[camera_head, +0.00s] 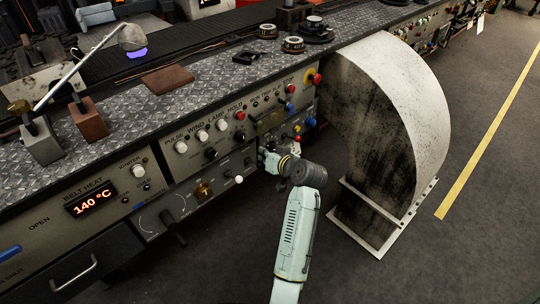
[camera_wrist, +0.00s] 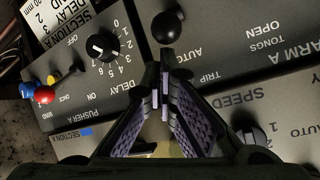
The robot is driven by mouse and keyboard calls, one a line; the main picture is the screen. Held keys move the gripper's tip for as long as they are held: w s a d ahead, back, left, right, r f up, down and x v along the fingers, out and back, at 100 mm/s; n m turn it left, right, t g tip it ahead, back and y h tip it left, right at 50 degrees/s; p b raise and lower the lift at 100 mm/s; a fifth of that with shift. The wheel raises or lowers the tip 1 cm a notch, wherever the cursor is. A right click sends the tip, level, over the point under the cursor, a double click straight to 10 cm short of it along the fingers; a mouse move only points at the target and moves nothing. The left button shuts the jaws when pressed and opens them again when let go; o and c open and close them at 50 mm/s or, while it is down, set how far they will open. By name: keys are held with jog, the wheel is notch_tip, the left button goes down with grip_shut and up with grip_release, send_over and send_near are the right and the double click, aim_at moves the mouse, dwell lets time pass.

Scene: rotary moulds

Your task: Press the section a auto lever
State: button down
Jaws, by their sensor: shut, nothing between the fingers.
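A black ball-ended lever (camera_wrist: 167,27) shows at the top middle of the wrist view, beside the words AUTO and TRIP on a grey panel (camera_wrist: 215,45). A SECTION A label (camera_wrist: 72,14) is at the upper left; I cannot tell for certain which control it names. My gripper (camera_wrist: 163,62) is shut and empty, its fingertips just below the ball in the picture. I cannot tell whether they touch it. In the head view my gripper (camera_head: 266,149) is at the console's front, and the lever is hidden or too small to make out.
A black dial (camera_wrist: 103,47) marked DELAY and red, blue and yellow knobs (camera_wrist: 45,95) are left of my fingers. A SPEED dial (camera_wrist: 252,134) is at lower right. In the head view a large grey curved housing (camera_head: 400,110) stands right of my arm. Floor beyond it is clear.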

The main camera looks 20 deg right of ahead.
jog(key=shift+w+f, duration=0.15)
jog(key=shift+f, duration=0.1)
jog(key=shift+s+f+t+b, duration=0.2)
jog(key=shift+t+b, duration=0.2)
jog(key=shift+b, duration=0.8)
